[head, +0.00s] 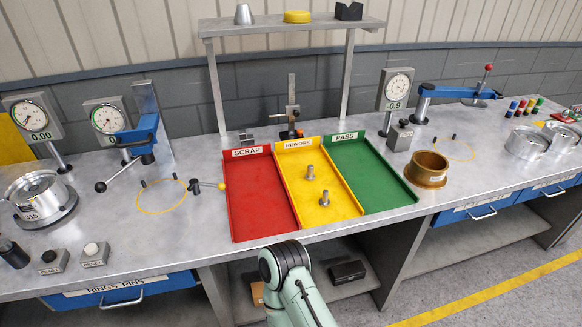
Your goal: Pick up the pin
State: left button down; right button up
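Two short grey metal pins stand upright in the yellow REWORK tray (345,205). One pin (310,173) is nearer the middle of the tray, and the other pin (324,199) is a little closer to the front edge. Both look alike, with a wider base. Neither gripper shows in the head view. Only a pale green and dark arm link of mine shows at the bottom middle, in front of the bench and apart from the pins.
The red SCRAP tray (262,200) and green PASS tray (375,180) flank the yellow one. A brass ring (427,168) sits right of them. A shelf (290,25) stands behind; dial gauges (108,120) and a blue lever press (140,135) stand left.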

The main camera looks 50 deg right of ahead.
aim_at(310, 176)
jog(key=z, duration=1.9)
jog(key=l+u, duration=0.1)
jog(key=u, duration=0.35)
jog(key=l+u, duration=0.15)
jog(key=u, duration=0.25)
jog(key=l+u, duration=0.35)
jog(key=l, duration=0.15)
jog(key=k+l+u, duration=0.15)
jog(key=l+u, duration=0.25)
jog(key=k+l+u, duration=0.1)
jog(key=l, duration=0.25)
jog(key=k+l, duration=0.15)
jog(key=l, duration=0.2)
jog(key=k+l+u, duration=0.15)
jog(key=l, duration=0.25)
